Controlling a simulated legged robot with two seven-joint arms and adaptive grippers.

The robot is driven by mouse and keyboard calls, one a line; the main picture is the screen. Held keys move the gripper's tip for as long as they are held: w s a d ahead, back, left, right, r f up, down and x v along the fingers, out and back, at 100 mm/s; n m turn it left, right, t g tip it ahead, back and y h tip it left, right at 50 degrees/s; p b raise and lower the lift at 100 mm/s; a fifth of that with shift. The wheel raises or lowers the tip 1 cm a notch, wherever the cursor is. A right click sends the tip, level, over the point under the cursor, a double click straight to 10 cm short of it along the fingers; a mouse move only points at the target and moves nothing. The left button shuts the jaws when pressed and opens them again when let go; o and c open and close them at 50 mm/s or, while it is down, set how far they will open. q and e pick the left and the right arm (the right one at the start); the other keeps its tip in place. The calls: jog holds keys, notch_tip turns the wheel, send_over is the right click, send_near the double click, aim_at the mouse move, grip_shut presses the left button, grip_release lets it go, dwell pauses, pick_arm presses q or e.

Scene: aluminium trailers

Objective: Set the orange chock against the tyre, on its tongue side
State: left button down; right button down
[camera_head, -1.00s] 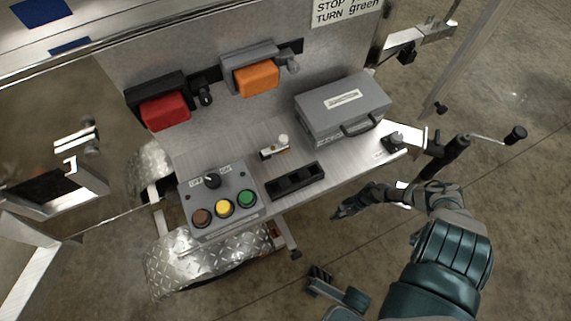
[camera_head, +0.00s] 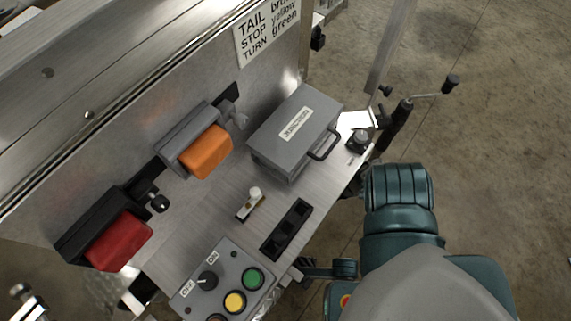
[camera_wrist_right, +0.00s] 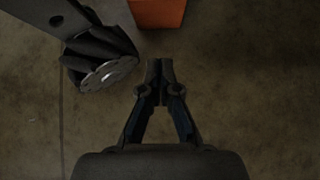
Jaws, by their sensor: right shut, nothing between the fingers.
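The orange chock (camera_wrist_right: 157,12) shows at the top edge of the right wrist view, on the concrete floor and cut off by the frame. My right gripper (camera_wrist_right: 160,70) is shut and empty, its fingertips just below the chock in that picture, with a small gap between. In the head view the right hand is hidden; only my arm shows at the lower right. My left gripper is in neither view. I cannot make out the trailer's tyre in the head view.
A dark round part with a pale disc (camera_wrist_right: 105,73) sits left of the gripper; I cannot tell whether it is a wheel. The trailer shelf carries a grey case (camera_head: 295,130) and a switch box (camera_head: 220,283). A crank handle (camera_head: 430,93) juts right. Floor at right is open.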

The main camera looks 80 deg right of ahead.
jog(key=b+x, duration=0.1)
jog(key=x, duration=0.1)
jog(key=b+x, duration=0.1)
jog(key=x, duration=0.2)
jog(key=b+x, duration=0.1)
jog(key=x, duration=0.1)
jog(key=shift+s+f, duration=0.2)
jog(key=shift+f, duration=0.35)
jog(key=shift+w+a+r+p, duration=0.3)
jog(key=shift+w+a, duration=0.65)
jog(key=shift+a, duration=0.05)
jog(key=shift+w+a, duration=0.25)
jog(key=shift+a, duration=0.5)
jog(key=shift+w, duration=0.1)
jog(key=shift+w+a, duration=0.4)
jog(key=shift+a, duration=0.3)
jog(key=shift+w+a, duration=0.45)
jog(key=shift+a, duration=0.25)
